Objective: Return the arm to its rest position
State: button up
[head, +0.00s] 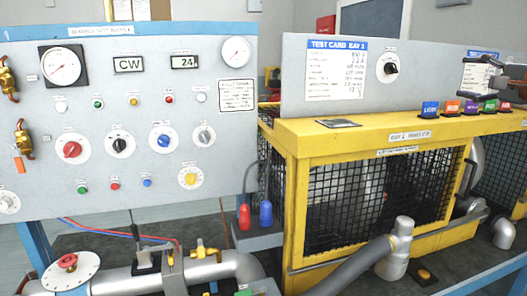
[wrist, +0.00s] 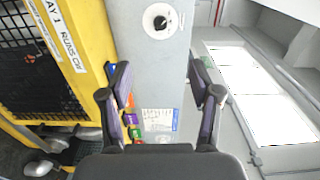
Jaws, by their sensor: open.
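My gripper (head: 472,74) is at the right edge of the head view, in front of a second test card on the grey upright panel and above the row of coloured tags. In the wrist view my gripper (wrist: 163,98) shows two dark fingers spread apart with nothing held between them. Beyond the fingers are the grey panel, a black knob (wrist: 160,20) and a white card (wrist: 158,120). Most of my arm is outside the head view.
Several coloured tags (head: 471,107) stand on the yellow guard frame (head: 290,140), close below my gripper. The grey panel (head: 430,75) is close behind it. A gauge board (head: 130,120) stands at left, with pipes (head: 200,272) below. A grey hose (head: 355,267) crosses the front.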

jog(key=a+f+n+g+y, duration=0.2)
jog(key=a+f+n+g, duration=0.1)
jog(key=a, duration=0.8)
jog(key=a+f+n+g+y, duration=0.2)
jog(key=a+f+n+g, duration=0.15)
jog(key=a, duration=0.75)
jog(key=s+a+f+n+g+h, duration=0.1)
jog(key=s+a+f+n+g, duration=0.5)
jog(key=a+f, duration=0.6)
jog(key=s+a+f+n+g+h, duration=0.1)
jog(key=s+a+f+g+h, duration=0.15)
jog(key=s+f, duration=1)
jog(key=s+d+f+n+g+h, duration=0.1)
jog(key=s+d+f+g+h, duration=0.1)
jog(key=s+f, duration=0.5)
jog(key=s+d+f+g+h, duration=0.2)
jog(key=s+d+f, duration=0.1)
jog(key=s+f, duration=0.5)
jog(key=shift+s+f+n, duration=0.25)
jog(key=shift+s+n, duration=0.1)
jog(key=shift+s, duration=0.75)
jog(key=shift+d+h, duration=0.1)
jog(key=shift+h, duration=0.15)
